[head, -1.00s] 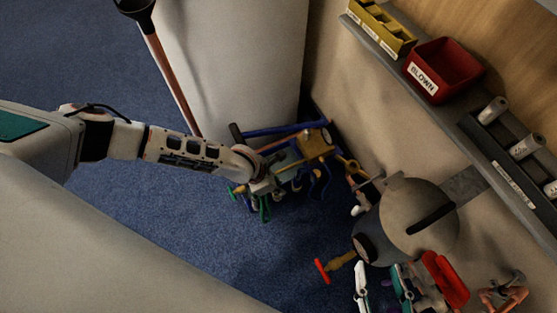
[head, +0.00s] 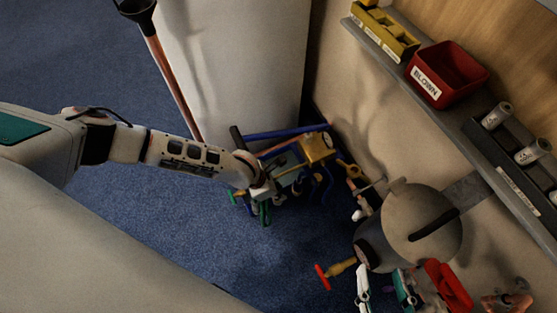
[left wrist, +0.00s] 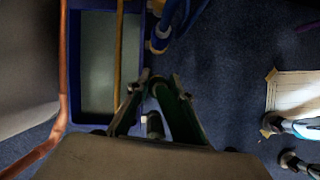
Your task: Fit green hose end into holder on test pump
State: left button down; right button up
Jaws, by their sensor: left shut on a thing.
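My left gripper (head: 264,194) is low over the floor beside the test pump, a blue tank (head: 291,157) with a brass-coloured gauge block (head: 318,147). In the left wrist view the two dark fingers (left wrist: 153,100) reach in from below, to the right of the pump's tank (left wrist: 76,65). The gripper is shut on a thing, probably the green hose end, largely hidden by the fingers. Green parts (head: 265,213) hang by the gripper in the head view. The holder cannot be made out. White and teal parts (head: 404,285) at the lower right may be my right gripper; its jaws are unclear.
A grey round vessel (head: 410,228) with a red-handled valve (head: 322,277) stands to the right. A shelf holds a red bin (head: 447,75) and a yellow bin (head: 384,33). A white block stands behind the pump. Blue floor (head: 190,225) lies clear around my left arm.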

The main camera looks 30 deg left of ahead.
pick_arm(q)
jog(key=shift+f+b, duration=0.4)
jog(key=shift+f, duration=0.35)
pick_arm(e)
jog(key=shift+s+f, duration=0.35)
jog(key=shift+f, duration=0.45)
pick_arm(q)
jog(key=c, duration=1.7)
grip_release()
jog(key=v, duration=1.2)
